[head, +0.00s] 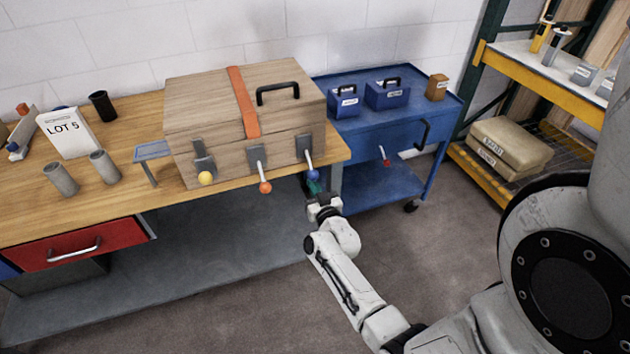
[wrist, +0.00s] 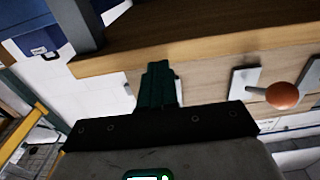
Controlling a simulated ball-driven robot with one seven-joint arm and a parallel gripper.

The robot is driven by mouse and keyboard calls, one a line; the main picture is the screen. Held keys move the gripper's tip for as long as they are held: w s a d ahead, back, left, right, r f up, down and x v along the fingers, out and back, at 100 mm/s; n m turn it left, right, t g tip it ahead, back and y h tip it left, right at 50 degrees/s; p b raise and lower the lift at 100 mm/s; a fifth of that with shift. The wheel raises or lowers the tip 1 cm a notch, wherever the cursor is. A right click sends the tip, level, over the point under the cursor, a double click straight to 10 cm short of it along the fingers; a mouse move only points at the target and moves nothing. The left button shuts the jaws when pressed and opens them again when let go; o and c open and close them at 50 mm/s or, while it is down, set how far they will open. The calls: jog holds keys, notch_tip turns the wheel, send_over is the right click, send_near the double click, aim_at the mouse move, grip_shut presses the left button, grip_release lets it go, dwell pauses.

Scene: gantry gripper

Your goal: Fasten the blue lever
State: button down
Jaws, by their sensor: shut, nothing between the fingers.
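The blue lever (head: 313,174) is at the right end of the front of a wooden case (head: 290,143). Its thin metal arm points down from a grey plate and ends in a blue ball. My gripper (head: 314,187) is at the blue ball, just below it and in front of the case; I cannot tell whether they touch. In the wrist view my gripper's dark green fingers (wrist: 158,84) are together with nothing visible between them. A pale plate shows partly behind them, and the blue ball is hidden there.
An orange-knobbed lever (head: 265,187) and a yellow-knobbed lever (head: 205,178) are to the left on the case. The orange knob also shows in the wrist view (wrist: 282,95). The workbench edge (wrist: 200,50) lies close to the fingers. A blue cart (head: 375,137) stands at right.

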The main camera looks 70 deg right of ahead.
jog(key=f+v, duration=0.1)
jog(key=v, duration=0.8)
jog(key=shift+p, duration=0.4)
jog(key=shift+f, duration=0.1)
dwell(0.5)
jog(key=w+a+f+n+g+y, duration=0.1)
jog(key=w+a+n+y, duration=0.2)
jog(key=a+y, duration=0.45)
jog(key=w+a+f+n+y, duration=0.1)
jog(key=w+a+n+y, duration=0.25)
jog(key=a, duration=0.65)
jog(key=s+a+r+n+g+y, duration=0.1)
jog(key=s+a+r+g, duration=0.1)
jog(key=s+a+g, duration=0.2)
jog(key=s+a+r+n+g+y, duration=0.1)
jog(key=s+a+r+g, duration=0.2)
jog(key=s, duration=0.8)
jog(key=a+g, duration=0.2)
jog(key=a, duration=0.1)
jog(key=shift+s+a+n+g+y, duration=0.25)
jog(key=shift+a+n+g+y, duration=0.05)
jog(key=shift+a+n+y, duration=0.1)
